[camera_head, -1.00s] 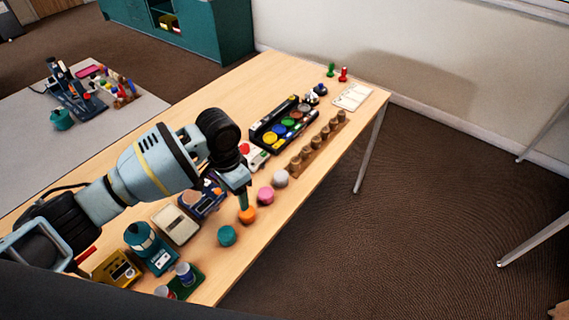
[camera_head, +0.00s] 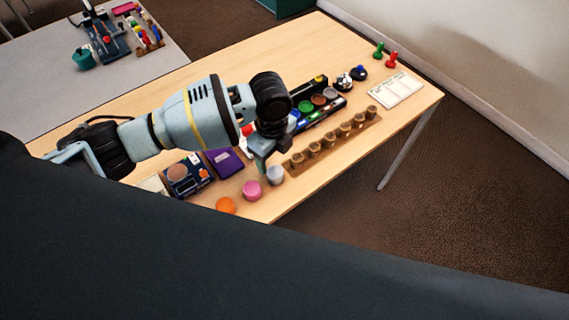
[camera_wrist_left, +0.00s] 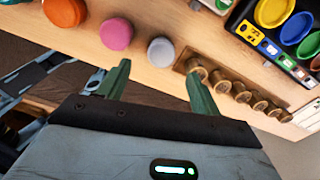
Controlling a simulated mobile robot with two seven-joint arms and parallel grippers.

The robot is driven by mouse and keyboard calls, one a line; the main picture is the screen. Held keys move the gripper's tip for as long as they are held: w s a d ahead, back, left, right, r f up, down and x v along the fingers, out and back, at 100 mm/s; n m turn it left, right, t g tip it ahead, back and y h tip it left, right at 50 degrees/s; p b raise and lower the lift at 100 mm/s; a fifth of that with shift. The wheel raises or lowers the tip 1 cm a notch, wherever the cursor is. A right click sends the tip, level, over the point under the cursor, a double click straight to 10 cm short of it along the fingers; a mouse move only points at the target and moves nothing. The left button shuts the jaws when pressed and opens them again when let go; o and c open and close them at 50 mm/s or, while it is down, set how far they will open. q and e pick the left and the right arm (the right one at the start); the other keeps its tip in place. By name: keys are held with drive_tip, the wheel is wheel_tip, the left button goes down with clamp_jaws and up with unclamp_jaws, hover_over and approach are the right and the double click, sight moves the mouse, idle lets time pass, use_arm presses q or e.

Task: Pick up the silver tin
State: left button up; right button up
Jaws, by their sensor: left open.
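The silver tin (camera_head: 276,175) is a small round pale-grey tin near the table's front edge, beside a pink tin (camera_head: 252,190). In the left wrist view the silver tin (camera_wrist_left: 161,51) stands just beyond the fingertips, roughly between them sideways. My left gripper (camera_head: 262,165) is above the table close to the silver tin. Its two green fingers (camera_wrist_left: 157,69) are apart with nothing between them. Whether a finger touches the tin cannot be told. My right gripper is not in view.
An orange tin (camera_head: 226,205) lies beyond the pink one. A wooden rack with several brown pegs (camera_head: 329,143) is close on the silver tin's other side. A black tray of coloured discs (camera_head: 319,100) is behind. Bare tabletop (camera_head: 290,50) lies at the back.

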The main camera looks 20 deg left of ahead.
sight(275, 171)
use_arm(q)
drive_tip(key=shift+d, duration=0.1)
drive_tip(key=shift+s+f, duration=0.1)
drive_tip(key=shift+f, duration=1)
drive_tip(key=shift+w+f+b, duration=0.2)
drive_tip(key=shift+f+b, duration=0.1)
drive_tip(key=shift+f, duration=2.5)
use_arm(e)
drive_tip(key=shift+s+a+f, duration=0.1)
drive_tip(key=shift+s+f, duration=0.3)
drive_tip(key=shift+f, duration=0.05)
use_arm(q)
drive_tip(key=c, duration=1)
drive_tip(key=shift+c, duration=0.3)
drive_tip(key=shift+r, duration=0.15)
